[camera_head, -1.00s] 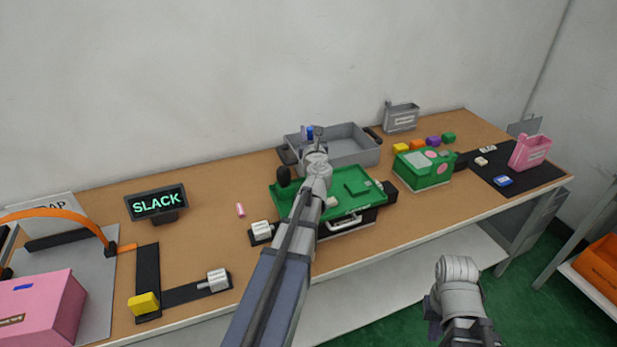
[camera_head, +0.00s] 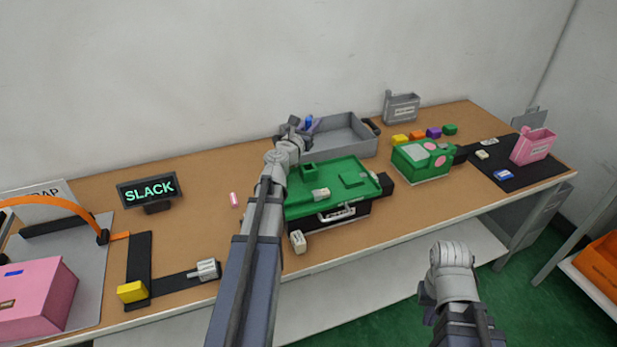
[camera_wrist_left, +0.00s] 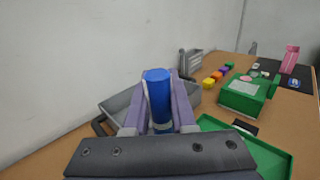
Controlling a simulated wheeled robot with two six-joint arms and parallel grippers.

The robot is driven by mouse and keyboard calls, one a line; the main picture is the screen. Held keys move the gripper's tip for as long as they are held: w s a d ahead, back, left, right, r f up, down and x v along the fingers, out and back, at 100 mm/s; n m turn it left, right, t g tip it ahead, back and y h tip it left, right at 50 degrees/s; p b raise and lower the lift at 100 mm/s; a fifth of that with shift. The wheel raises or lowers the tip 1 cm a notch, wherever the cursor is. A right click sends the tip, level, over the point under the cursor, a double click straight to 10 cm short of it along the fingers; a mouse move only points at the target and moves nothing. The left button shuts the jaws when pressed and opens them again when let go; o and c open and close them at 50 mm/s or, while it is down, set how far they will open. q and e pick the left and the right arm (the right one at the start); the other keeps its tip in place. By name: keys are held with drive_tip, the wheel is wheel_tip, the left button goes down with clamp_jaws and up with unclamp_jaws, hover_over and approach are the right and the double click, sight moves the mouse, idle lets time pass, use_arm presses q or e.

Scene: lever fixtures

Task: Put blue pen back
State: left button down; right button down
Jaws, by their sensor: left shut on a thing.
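The blue pen (camera_wrist_left: 158,98) stands between the purple fingers of my left gripper (camera_wrist_left: 158,118) in the left wrist view. My left gripper is shut on it. In the head view the blue pen (camera_head: 309,122) shows as a small blue tip at my left gripper (camera_head: 303,128), in front of the left end of the grey bin (camera_head: 350,138). The pen's lower part is hidden by the gripper. My right gripper is out of the frame or hidden; only my right arm shows at the lower right, in front of the table.
A grey holder (camera_head: 401,107), several coloured blocks and a green box (camera_head: 422,158) stand to the right. A SLACK sign (camera_head: 148,190) and a pink box (camera_head: 35,298) are at the left.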

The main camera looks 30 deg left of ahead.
use_arm(q)
drive_tip(key=shift+f+b, duration=5)
drive_tip(key=shift+f, duration=0.05)
drive_tip(key=shift+f, duration=0.2)
drive_tip(key=c, duration=0.7)
unclamp_jaws()
drive_tip(key=shift+c, duration=0.2)
drive_tip(key=shift+r, duration=0.1)
